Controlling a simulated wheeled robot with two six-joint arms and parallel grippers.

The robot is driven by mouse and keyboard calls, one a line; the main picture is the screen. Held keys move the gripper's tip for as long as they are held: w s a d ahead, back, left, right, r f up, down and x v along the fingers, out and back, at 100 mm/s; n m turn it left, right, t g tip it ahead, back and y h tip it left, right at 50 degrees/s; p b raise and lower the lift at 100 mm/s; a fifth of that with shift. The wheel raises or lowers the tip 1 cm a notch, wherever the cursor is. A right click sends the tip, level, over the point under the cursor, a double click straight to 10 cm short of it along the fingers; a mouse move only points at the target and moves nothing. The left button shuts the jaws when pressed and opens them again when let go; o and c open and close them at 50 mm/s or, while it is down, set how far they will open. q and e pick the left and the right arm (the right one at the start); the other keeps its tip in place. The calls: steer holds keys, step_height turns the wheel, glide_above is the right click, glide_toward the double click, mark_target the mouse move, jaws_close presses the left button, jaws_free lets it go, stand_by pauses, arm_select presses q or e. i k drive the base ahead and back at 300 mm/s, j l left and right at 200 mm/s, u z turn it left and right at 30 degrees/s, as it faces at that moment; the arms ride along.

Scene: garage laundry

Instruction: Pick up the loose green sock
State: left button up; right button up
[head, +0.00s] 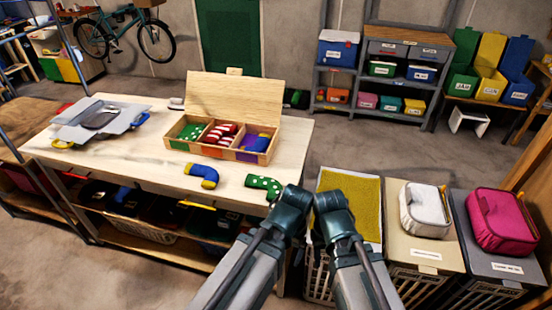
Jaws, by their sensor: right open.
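A loose green sock (261,183) with white dots lies bent on the pale wooden table (130,160), near its front right corner. A blue and yellow sock (203,175) lies to its left. Behind them, an open wooden box (216,150) has three compartments holding green, red-striped and blue socks. My right gripper (331,200) is open and empty, in front of the yellow-topped hamper and right of the green sock. My left arm ends just right of the green sock, close to its right end; its fingers cannot be made out. Whether they touch is unclear.
A yellow-topped hamper (360,190) stands right of the table, then hampers bearing a white bag (425,208) and a pink bag (503,221). Shelves and colored bins stand at the back; the floor between is clear.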

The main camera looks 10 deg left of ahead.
mark_target(274, 187)
steer(key=j+z, duration=0.15)
steer(key=j, duration=0.25)
steer(key=k+j+z, duration=0.15)
steer(key=j, duration=0.25)
steer(key=j+z, duration=0.15)
steer(key=j, duration=0.25)
steer(key=k+j+z, duration=0.15)
steer(key=j, duration=0.25)
steer(key=k+j+z, duration=0.15)
steer(key=j, duration=0.2)
steer(key=i, duration=0.45)
